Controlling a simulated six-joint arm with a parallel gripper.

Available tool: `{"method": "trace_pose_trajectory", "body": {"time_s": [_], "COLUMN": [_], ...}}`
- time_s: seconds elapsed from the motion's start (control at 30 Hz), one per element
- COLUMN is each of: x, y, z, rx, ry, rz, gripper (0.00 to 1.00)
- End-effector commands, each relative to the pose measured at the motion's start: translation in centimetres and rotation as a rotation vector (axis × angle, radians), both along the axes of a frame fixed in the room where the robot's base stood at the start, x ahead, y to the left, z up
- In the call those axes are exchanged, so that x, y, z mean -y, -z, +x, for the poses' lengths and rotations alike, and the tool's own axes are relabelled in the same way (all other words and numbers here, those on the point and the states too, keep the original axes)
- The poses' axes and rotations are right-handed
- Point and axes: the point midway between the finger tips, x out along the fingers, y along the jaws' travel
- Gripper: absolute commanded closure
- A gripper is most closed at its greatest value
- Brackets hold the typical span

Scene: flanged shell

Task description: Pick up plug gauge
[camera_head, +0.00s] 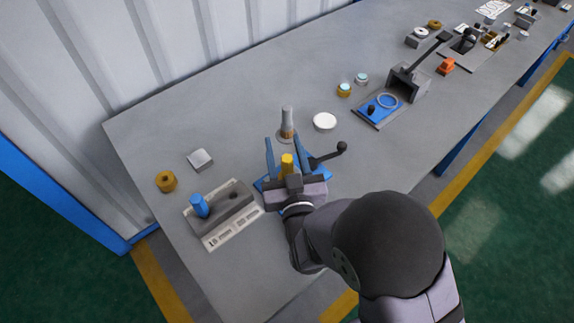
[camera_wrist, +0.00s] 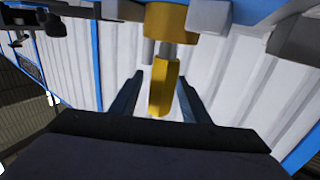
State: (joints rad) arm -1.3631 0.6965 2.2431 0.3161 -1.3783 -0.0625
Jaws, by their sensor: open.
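My gripper (camera_head: 284,150) is open over the blue fixture, its fingers reaching away from my arm. In the wrist view, which looks upside down, the handle (camera_wrist: 163,88) shows between both fingers (camera_wrist: 160,78) with gaps on each side. A grey section joins it towards a brass-yellow round part (camera_wrist: 170,22). My gripper hides the handle's lower end in the head view.
A black-knobbed lever (camera_head: 328,155) sticks out right of the fixture (camera_head: 262,184). A grey-and-bronze post (camera_head: 287,120) stands just beyond the fingers. A white disc (camera_head: 324,121), a brass ring (camera_head: 166,181) and a grey block (camera_head: 200,159) lie around.

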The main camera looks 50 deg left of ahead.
Motion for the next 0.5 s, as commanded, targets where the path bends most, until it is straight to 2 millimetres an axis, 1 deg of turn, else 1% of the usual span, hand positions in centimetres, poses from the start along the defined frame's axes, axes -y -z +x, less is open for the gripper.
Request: {"method": "trace_pose_trajectory", "body": {"time_s": [0.17,0.27,0.3,0.33,0.37,0.5], "x": [0.00,0.01,0.00,0.02,0.02,0.00], "y": [0.03,0.02,0.02,0.02,0.01,-0.05], "z": [0.01,0.02,0.01,0.01,0.01,0.01], "rx": [0.000,0.000,0.000,0.000,0.000,0.001], "ry": [0.000,0.000,0.000,0.000,0.000,0.001], "rz": [0.000,0.000,0.000,0.000,0.000,0.002], "gripper": [0.58,0.79,0.89,0.96,1.00,1.00]}}
